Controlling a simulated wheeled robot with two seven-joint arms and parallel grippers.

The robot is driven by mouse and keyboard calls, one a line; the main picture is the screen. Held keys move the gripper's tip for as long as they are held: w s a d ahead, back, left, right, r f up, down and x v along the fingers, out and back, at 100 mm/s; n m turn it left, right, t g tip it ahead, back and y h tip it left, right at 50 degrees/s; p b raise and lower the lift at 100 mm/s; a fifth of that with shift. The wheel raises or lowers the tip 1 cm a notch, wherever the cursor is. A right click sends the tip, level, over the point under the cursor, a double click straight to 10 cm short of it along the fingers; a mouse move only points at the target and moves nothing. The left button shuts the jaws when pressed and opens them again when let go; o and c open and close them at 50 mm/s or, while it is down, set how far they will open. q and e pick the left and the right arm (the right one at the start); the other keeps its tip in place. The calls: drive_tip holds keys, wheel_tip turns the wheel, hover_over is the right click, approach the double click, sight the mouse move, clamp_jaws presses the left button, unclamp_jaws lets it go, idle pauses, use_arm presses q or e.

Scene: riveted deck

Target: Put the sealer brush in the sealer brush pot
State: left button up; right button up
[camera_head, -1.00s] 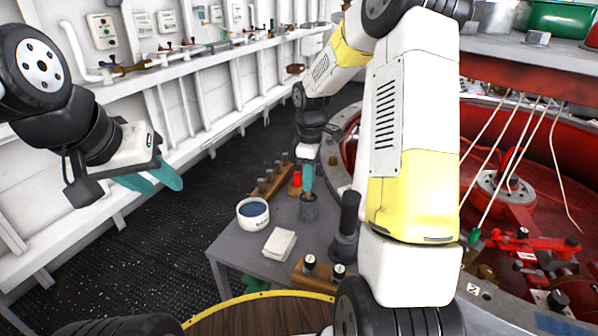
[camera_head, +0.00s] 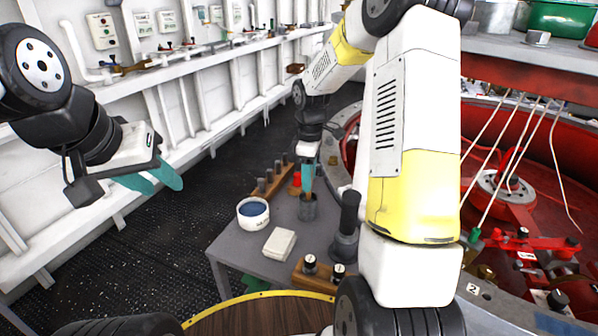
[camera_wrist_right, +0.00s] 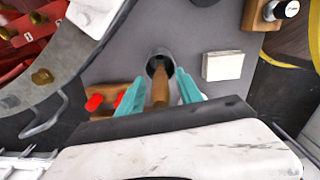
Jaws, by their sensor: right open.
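The sealer brush (camera_wrist_right: 160,88) shows as a brown wooden handle, with its lower end inside the dark round sealer brush pot (camera_wrist_right: 158,62). In the head view the grey pot (camera_head: 308,211) stands on the grey table, with the brown handle (camera_head: 308,197) at its mouth. The bristles are hidden. My right gripper (camera_wrist_right: 160,80) is open, its teal fingers apart on either side of the handle, with gaps visible. It points down above the pot in the head view (camera_head: 308,188). My left gripper (camera_head: 158,184) is open and empty, far left, away from the table.
On the table (camera_head: 229,250) are a white tub with dark blue contents (camera_head: 253,213), a pale block (camera_head: 280,243), a wooden rack of pegs (camera_head: 268,183), and a dark upright tool (camera_head: 346,230). A wooden block with knobs (camera_head: 312,275) lies at the front. Red machinery (camera_head: 520,210) stands to the right.

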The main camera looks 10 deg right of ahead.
wheel_tip(320, 180, up, 10)
drive_tip(key=shift+r, duration=0.25)
drive_tip(key=s+a+r+m+t+y, duration=0.1)
drive_tip(key=s+r+m+t, duration=0.2)
drive_tip(key=s, duration=0.9)
drive_tip(key=s+a+r+m+t+y, duration=0.1)
drive_tip(key=s+r+m+t, duration=0.2)
drive_tip(key=s+r+m, duration=0.3)
drive_tip(key=s+m, duration=0.3)
drive_tip(key=s, duration=0.3)
drive_tip(key=shift+s+a, duration=0.15)
